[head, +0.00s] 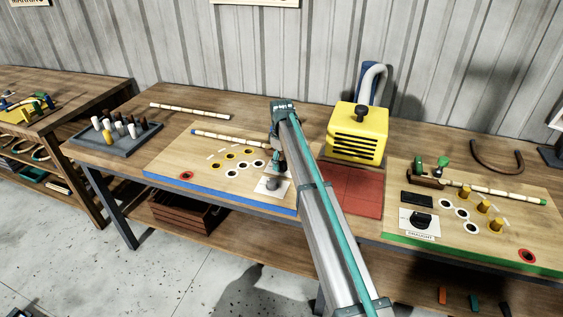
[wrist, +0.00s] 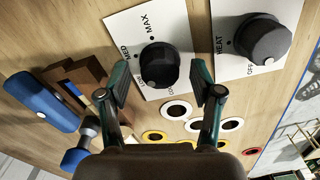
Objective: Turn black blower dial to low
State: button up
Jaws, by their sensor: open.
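The black blower dial (wrist: 158,66) sits on a white plate (wrist: 126,32) marked MED and MAX, with smaller lettering partly hidden at its lower side. A white dot shows on the dial's lower left. My gripper (wrist: 160,78) is open, its two teal-and-dark fingers on either side of the dial with gaps visible in the picture. I cannot tell whether they reach down around it. In the head view my gripper (head: 279,160) is over the blue-edged board (head: 165,168), and my arm hides the black dial there.
A dark grey dial (wrist: 262,40), marked HEAT and OFF, is close to the right finger; it also shows in the head view (head: 272,183). A blue-handled tool (wrist: 45,100) lies left. Ringed holes (wrist: 178,109) are below. A yellow machine (head: 356,135) stands right of my arm.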

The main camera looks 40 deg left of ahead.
aim_at(281, 163)
notch_tip(281, 163, up, 12)
dwell(0.5)
dwell(0.3)
